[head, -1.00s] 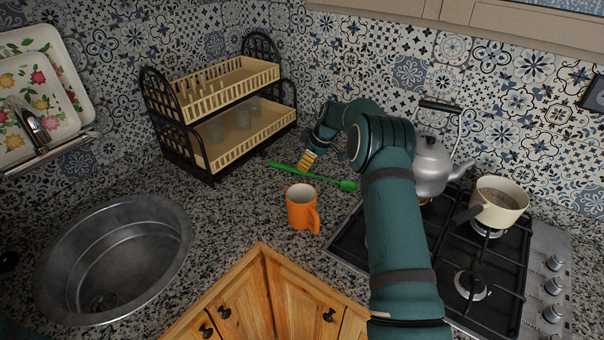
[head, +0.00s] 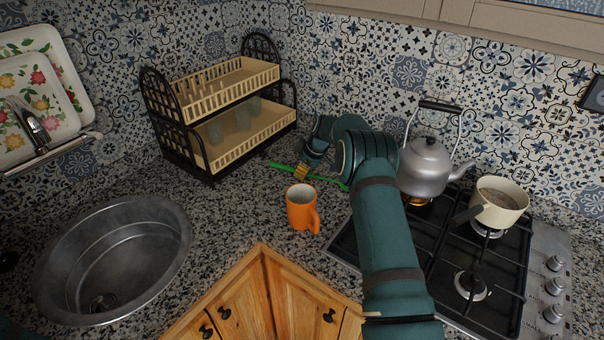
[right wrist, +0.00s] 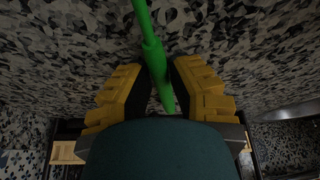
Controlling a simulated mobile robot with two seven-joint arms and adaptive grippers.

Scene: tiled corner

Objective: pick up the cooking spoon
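The green cooking spoon (head: 325,179) lies on the speckled counter between the dish rack and the stove, its thin handle to the left and its head to the right, partly behind my arm. My right gripper (head: 301,172) is down at the handle. The spoon does not look clearly lifted. My left gripper is not in view.
An orange mug (head: 301,207) stands just in front of the spoon. The two-tier dish rack (head: 225,115) is behind to the left. A kettle (head: 426,170) and a cream pot (head: 499,203) stand on the stove at right. A round sink (head: 115,255) is at left.

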